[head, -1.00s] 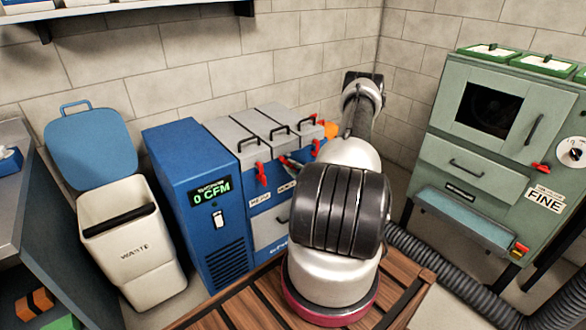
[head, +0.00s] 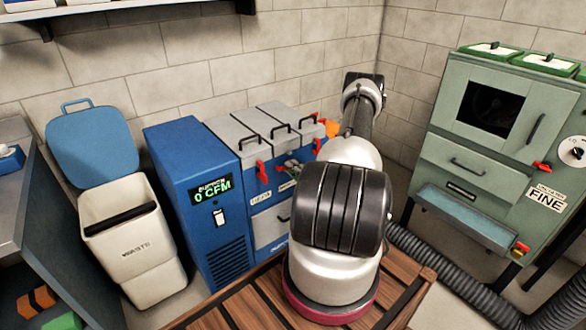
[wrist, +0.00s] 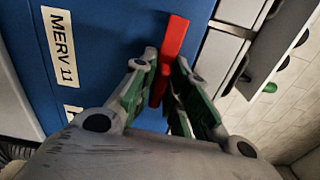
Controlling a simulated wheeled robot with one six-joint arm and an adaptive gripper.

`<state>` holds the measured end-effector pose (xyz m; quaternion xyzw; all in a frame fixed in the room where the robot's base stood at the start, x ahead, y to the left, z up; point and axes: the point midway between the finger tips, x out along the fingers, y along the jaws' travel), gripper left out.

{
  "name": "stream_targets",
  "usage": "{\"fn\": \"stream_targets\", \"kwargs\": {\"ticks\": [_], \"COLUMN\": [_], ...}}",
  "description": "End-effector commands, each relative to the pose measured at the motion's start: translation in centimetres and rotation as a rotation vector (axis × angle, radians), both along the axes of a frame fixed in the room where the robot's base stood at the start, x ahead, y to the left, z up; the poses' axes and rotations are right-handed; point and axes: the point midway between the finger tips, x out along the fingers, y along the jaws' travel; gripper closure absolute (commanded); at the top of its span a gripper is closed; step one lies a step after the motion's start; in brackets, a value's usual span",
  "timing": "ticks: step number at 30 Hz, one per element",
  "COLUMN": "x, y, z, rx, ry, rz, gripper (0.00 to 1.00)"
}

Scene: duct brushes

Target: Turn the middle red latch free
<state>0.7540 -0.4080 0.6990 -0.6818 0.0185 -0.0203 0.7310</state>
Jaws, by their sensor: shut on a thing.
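The middle red latch (wrist: 173,48) is on the blue filter cabinet (wrist: 105,25), near its upper edge. My gripper (wrist: 160,80) is shut on the latch, one green-padded finger on each side. In the head view my gripper (head: 291,169) is at the cabinet front between the left red latch (head: 262,171) and the right red latch (head: 317,146). The left latch hangs down. The middle latch is mostly hidden there.
Grey lids with black handles (head: 269,122) top the cabinet. A blue unit (head: 187,165) reading 0 CFM stands left of it, then a waste bin (head: 135,235). A green machine (head: 500,150) stands right, with a ribbed hose (head: 430,262) on the floor.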

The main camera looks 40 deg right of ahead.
Motion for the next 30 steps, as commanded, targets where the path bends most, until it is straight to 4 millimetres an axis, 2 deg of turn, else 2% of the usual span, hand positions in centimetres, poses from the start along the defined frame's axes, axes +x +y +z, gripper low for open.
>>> {"fn": "stream_targets", "kwargs": {"ticks": [9,22,23,25,30], "x": [-0.1,-0.11,-0.11,-0.1,-0.06], "y": [0.09,0.1,0.11,0.11,0.07], "z": [-0.21,-0.25,-0.25,-0.24,-0.18], "rx": [-0.076,-0.083,-0.083,-0.083,-0.084], "ry": [0.008,0.009,0.009,0.008,0.007], "rz": [0.0,0.0,0.0,0.001,0.0], "gripper": [1.0,1.0,0.81,0.68,0.68]}}
